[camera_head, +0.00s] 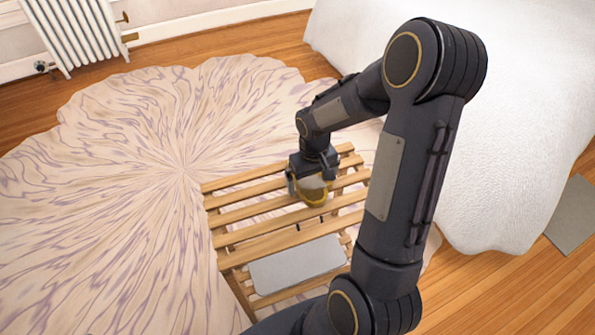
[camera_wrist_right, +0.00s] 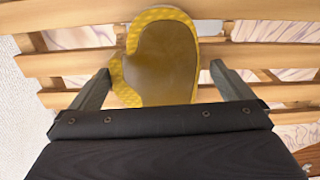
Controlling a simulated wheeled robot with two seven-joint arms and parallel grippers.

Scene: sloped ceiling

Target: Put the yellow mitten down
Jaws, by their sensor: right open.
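The yellow mitten (camera_wrist_right: 165,60) shows in the right wrist view, with a yellow textured rim and a brownish face. It lies over the wooden slats, between and beyond the two fingers of my right gripper (camera_wrist_right: 165,85), with gaps at both sides. In the head view the mitten (camera_head: 313,197) is at the slatted wooden rack (camera_head: 262,212), partly hidden by my right gripper (camera_head: 310,182) just above it. My right gripper is open. I cannot tell whether the mitten rests fully on the slats. My left gripper is not in view.
A grey-white flat panel (camera_head: 297,264) lies on the near part of the rack. A marbled round rug (camera_head: 130,170) spreads to the left. A white-covered bed (camera_head: 510,130) stands on the right. A radiator (camera_head: 75,30) is at the back left. Several slats left of the gripper are bare.

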